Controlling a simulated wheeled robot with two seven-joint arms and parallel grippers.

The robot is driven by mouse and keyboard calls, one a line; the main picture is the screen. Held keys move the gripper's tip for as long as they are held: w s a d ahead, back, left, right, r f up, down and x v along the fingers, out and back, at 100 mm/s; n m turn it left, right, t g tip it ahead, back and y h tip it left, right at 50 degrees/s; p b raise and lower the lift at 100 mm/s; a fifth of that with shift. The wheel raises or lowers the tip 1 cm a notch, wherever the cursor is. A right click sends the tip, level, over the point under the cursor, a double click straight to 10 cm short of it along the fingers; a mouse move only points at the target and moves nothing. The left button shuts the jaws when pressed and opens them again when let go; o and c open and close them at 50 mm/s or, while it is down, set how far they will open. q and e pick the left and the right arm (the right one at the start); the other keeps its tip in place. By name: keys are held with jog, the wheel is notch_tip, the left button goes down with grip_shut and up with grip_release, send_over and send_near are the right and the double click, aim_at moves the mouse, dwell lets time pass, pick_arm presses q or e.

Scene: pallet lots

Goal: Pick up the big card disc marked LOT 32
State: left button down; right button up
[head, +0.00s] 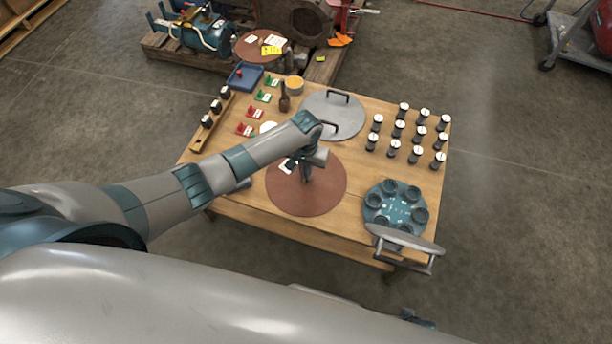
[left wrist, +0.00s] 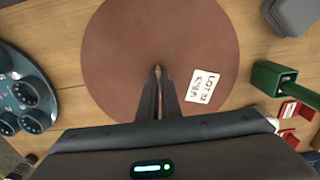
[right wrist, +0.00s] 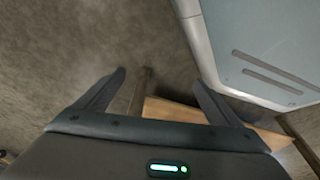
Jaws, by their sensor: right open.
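The big brown card disc (head: 322,198) lies level at the front middle of the table, with a white label on its left part. In the left wrist view the disc (left wrist: 115,55) fills the middle, and its label (left wrist: 202,89) reads LOT 32. My left gripper (head: 307,180) points down at the disc's middle. Its fingertips (left wrist: 158,70) are close together on a small brown peg-like part there, partly hidden by the fingers. I cannot tell whether the disc touches the table. My right gripper (right wrist: 162,80) is open and empty, over the floor beside the table.
A grey round lid with a handle (head: 345,118) lies behind the disc. A teal round tray with cups (head: 395,207) stands to the right, several dark jars (head: 416,153) behind it. Red and green holders (head: 248,130) stand at left. Another brown disc (head: 246,50) lies beyond the table.

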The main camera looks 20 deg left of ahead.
aim_at(314, 185)
pick_arm(q)
jog(key=shift+r, duration=0.1)
pick_arm(e)
jog(key=shift+w, duration=0.1)
pick_arm(q)
jog(key=shift+r, duration=0.45)
jog(key=r, duration=0.3)
jog(key=shift+s+d+r+p, duration=0.1)
jog(key=shift+d+r+p, duration=0.15)
jog(key=shift+p, duration=0.1)
jog(key=d+r, duration=0.1)
jog(key=s+d, duration=0.1)
jog(key=shift+s+d+r, duration=0.15)
jog(key=shift+d+r, duration=0.2)
jog(key=shift+d, duration=0.05)
jog(key=s+d+r, duration=0.3)
jog(key=d+r, duration=0.1)
jog(key=d, duration=0.3)
jog(key=shift+s+r+p, duration=0.3)
jog(key=shift+r+p, duration=0.05)
jog(key=shift+r, duration=0.05)
pick_arm(e)
jog(key=shift+s+a+f, duration=0.1)
jog(key=shift+s+f, duration=0.3)
jog(key=shift+f, duration=0.4)
pick_arm(q)
jog(key=shift+d, duration=0.1)
pick_arm(e)
jog(key=shift+w+r, duration=0.1)
